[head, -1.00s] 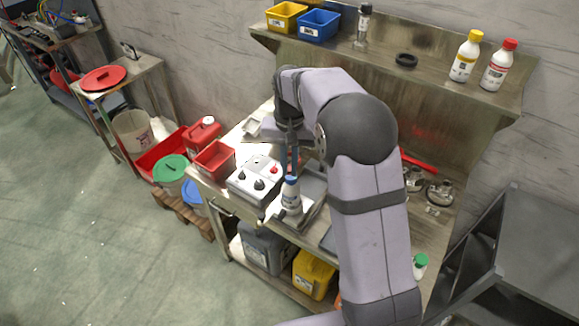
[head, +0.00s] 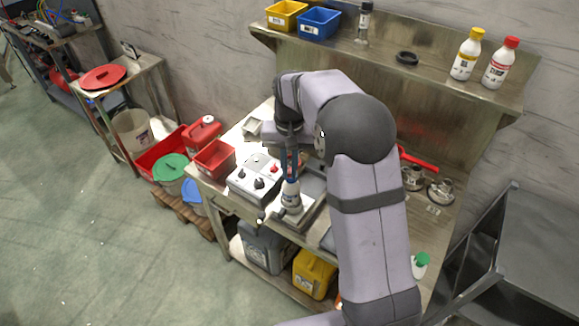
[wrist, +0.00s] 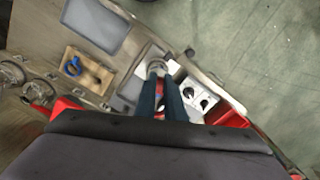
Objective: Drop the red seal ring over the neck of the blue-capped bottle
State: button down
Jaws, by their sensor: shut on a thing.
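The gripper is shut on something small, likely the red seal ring. The ring itself cannot be made out, so I cannot tell whether it is around the neck.
A grey control box (head: 254,178) stands close left of the bottle, with a red bin (head: 215,158) beyond it. A wooden tray (wrist: 99,84) with a blue ring shows in the wrist view. Metal fittings (head: 438,191) lie right of my arm. The shelf above holds bins and bottles.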

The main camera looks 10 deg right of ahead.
aim_at(289, 173)
jog(key=shift+f+b, duration=0.85)
jog(key=shift+f, duration=0.75)
jog(key=shift+f+b, duration=0.35)
jog(key=shift+f, duration=0.9)
dwell(2.0)
jog(key=c, duration=1.8)
grip_release()
jog(key=shift+o, duration=0.2)
jog(key=shift+r, duration=0.1)
jog(key=shift+r+b, duration=0.45)
jog(key=shift+r, duration=0.15)
jog(key=shift+r+b, duration=0.95)
jog(key=shift+r, duration=2.05)
